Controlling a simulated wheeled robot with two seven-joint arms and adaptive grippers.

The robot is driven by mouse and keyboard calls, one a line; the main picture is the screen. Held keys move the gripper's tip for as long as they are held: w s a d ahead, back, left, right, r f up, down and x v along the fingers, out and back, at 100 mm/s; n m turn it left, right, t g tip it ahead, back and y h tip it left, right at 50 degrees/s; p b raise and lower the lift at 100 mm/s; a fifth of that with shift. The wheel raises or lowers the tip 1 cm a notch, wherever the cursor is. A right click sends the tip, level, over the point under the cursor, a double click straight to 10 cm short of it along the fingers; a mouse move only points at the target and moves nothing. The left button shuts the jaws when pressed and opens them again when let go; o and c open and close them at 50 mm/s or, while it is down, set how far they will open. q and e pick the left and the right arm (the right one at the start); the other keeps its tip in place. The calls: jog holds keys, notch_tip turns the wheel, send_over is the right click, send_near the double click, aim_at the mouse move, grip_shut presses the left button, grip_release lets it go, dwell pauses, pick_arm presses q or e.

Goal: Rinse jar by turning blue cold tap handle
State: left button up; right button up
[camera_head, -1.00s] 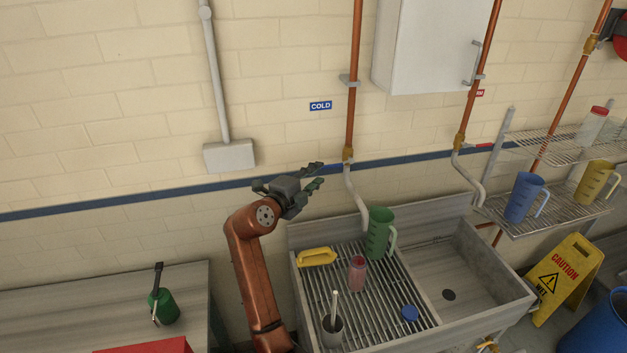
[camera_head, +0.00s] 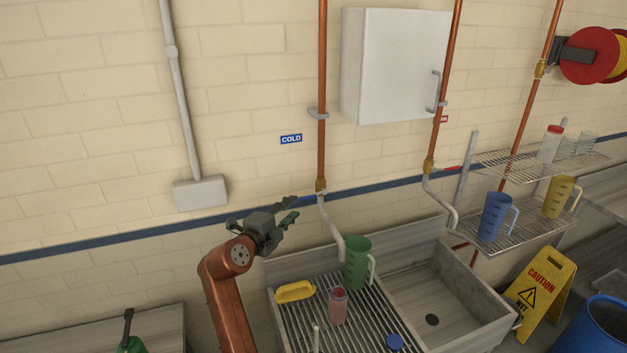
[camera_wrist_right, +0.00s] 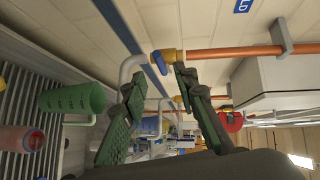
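The blue cold tap handle (camera_wrist_right: 160,62) shows in the right wrist view, beside the brass valve on the copper pipe, just beyond and between my fingertips. In the head view the handle (camera_head: 306,201) is a small blue patch beside the fingertips. My right gripper (camera_head: 291,210) is open and empty, left of the valve; its two green-padded fingers (camera_wrist_right: 158,88) are spread apart in the wrist view. The jar (camera_head: 338,306), reddish and see-through, stands upright on the slatted drainer below; it also shows in the wrist view (camera_wrist_right: 22,138). My left gripper is not in view.
A green jug (camera_head: 357,262) stands near the grey spout (camera_head: 331,228). A yellow-handled item (camera_head: 295,292) and a blue lid (camera_head: 395,342) lie on the drainer. The sink basin (camera_head: 430,285) is at the right. A white cabinet (camera_head: 395,65) hangs above.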

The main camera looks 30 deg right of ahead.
aim_at(303, 198)
jog(key=shift+d, duration=0.1)
jog(key=shift+b+x, duration=1.3)
jog(key=shift+x, duration=2.5)
jog(key=shift+c, duration=0.5)
grip_shut()
